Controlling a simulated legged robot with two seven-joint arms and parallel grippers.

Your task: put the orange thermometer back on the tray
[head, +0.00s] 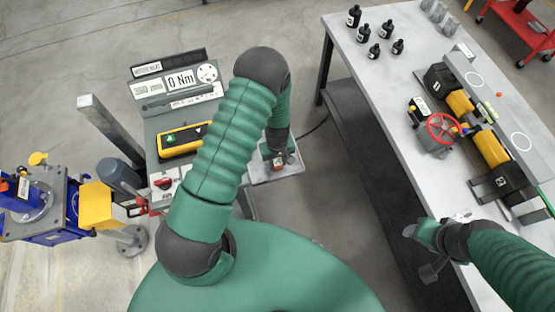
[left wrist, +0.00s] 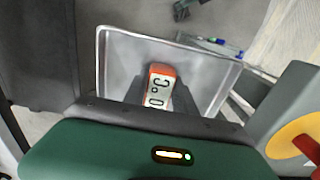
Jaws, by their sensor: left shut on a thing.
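The orange thermometer (left wrist: 158,88) has a white face with dark characters. In the left wrist view it is between the fingers of my left gripper (left wrist: 155,92), which is shut on it. In the head view the thermometer (head: 279,165) shows as a small orange spot at the tip of my left gripper (head: 278,160). The shallow light grey tray (left wrist: 214,88) is right beneath them; it also shows in the head view (head: 291,174). I cannot tell whether the thermometer touches the tray floor. My right gripper (head: 424,247) is over the long table's near edge; its finger opening is unclear.
A grey console (head: 165,113) with a "0 Nm" display stands left of the tray. The long table (head: 400,110) at right carries black bottles (head: 363,33) and a rig with a red handwheel (head: 441,131). Open floor lies between.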

